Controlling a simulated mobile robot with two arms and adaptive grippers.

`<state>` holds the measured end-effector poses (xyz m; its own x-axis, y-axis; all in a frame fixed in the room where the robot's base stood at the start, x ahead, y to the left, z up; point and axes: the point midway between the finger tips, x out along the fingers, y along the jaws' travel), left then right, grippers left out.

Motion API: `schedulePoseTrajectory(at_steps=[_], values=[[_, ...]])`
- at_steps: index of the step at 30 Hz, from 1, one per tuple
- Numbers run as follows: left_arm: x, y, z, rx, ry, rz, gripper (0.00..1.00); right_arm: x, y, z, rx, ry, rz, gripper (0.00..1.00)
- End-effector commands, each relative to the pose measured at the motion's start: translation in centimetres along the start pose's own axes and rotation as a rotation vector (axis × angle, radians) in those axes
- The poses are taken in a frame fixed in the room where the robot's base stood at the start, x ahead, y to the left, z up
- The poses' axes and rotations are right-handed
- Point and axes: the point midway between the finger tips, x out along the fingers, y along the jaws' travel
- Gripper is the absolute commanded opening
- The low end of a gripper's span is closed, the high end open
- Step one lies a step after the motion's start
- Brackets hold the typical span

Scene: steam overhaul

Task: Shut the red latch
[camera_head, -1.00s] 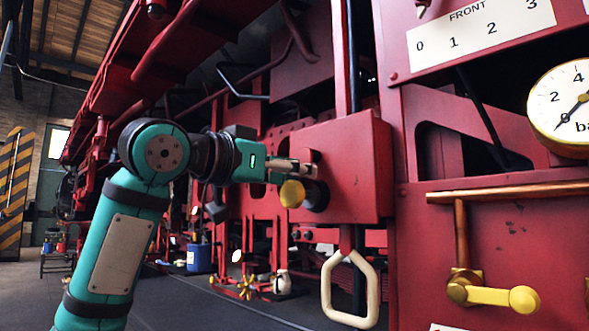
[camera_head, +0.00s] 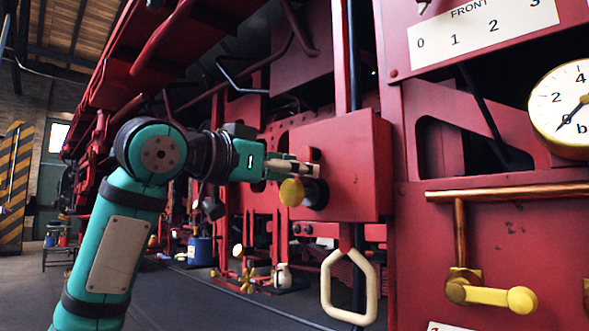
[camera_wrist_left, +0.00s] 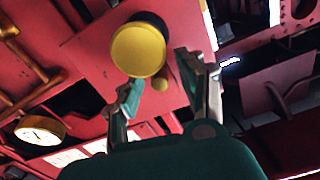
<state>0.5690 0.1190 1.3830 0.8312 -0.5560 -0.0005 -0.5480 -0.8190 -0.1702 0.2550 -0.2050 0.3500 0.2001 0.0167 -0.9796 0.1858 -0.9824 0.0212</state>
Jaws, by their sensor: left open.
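A red box (camera_head: 345,165) stands on the locomotive's side, with a round yellow knob (camera_head: 291,192) on a dark shaft at its left. I cannot tell for sure which part is the red latch. My left gripper (camera_head: 314,171) is open at the box's left side, just above and behind the knob. In the left wrist view the knob (camera_wrist_left: 138,50) is large, near the open fingertips (camera_wrist_left: 160,80), with the red panel behind. I cannot tell whether the fingers touch anything. My right gripper is not in view.
A cream loop handle (camera_head: 348,290) hangs under the box. To the right are a brass lever with a yellow knob (camera_head: 522,299), a copper pipe (camera_head: 510,192) and a round gauge (camera_head: 565,110).

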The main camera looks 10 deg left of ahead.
Motion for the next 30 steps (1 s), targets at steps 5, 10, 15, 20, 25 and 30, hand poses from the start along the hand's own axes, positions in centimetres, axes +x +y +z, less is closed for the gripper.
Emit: schedulePoseTrajectory(at_steps=[5, 10, 15, 20, 25, 30], values=[[-2.5, -0.1, -0.1, 0.003, 0.003, -0.002, 0.40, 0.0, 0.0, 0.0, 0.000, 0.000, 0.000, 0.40], [-6.3, -0.1, 0.0, 0.004, 0.003, -0.003, 0.40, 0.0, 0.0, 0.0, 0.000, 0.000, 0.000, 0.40], [-9.5, 0.0, 0.0, 0.003, 0.003, -0.003, 0.40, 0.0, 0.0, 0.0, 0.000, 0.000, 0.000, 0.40], [-11.2, 0.0, 0.0, 0.002, 0.002, -0.001, 0.40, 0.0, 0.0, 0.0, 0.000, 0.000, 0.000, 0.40], [-11.8, 0.1, 0.0, 0.002, 0.000, 0.001, 0.40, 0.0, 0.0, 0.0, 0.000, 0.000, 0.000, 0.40], [-11.8, 0.1, 0.0, 0.002, 0.000, 0.000, 0.40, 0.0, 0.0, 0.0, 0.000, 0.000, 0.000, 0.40]])
